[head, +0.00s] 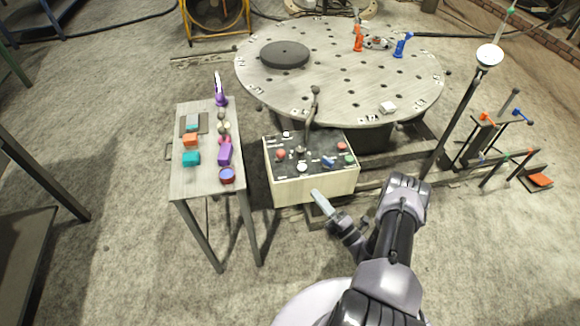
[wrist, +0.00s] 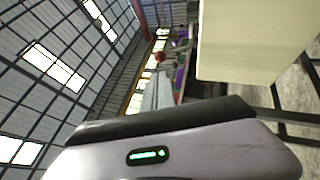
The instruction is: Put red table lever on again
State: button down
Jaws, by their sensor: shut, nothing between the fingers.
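The control box (head: 312,188) stands in front of the round table, with a dark sloping panel on top. A red knob (head: 281,154) is at the panel's left, and a second red knob (head: 341,147) is at its right. I cannot tell which is the red table lever. My gripper (head: 317,194) is shut and empty, just in front of the box's front face. In the wrist view the fingers (wrist: 158,92) point toward a red ball (wrist: 160,57) beyond their tips, apart from them as far as I can see. The pale box face (wrist: 255,40) fills the upper right.
The panel also has a tall black lever (head: 311,118), a blue lever (head: 328,162), a green knob (head: 349,160) and a white knob (head: 302,167). A side table (head: 205,182) with several small objects stands left. The round table (head: 340,75) is behind, and a lamp post (head: 455,112) stands right.

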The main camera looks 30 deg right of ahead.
aim_at(280, 156)
jog(key=b+x, duration=0.4)
jog(key=x, duration=1)
jog(key=shift+a+r, duration=0.1)
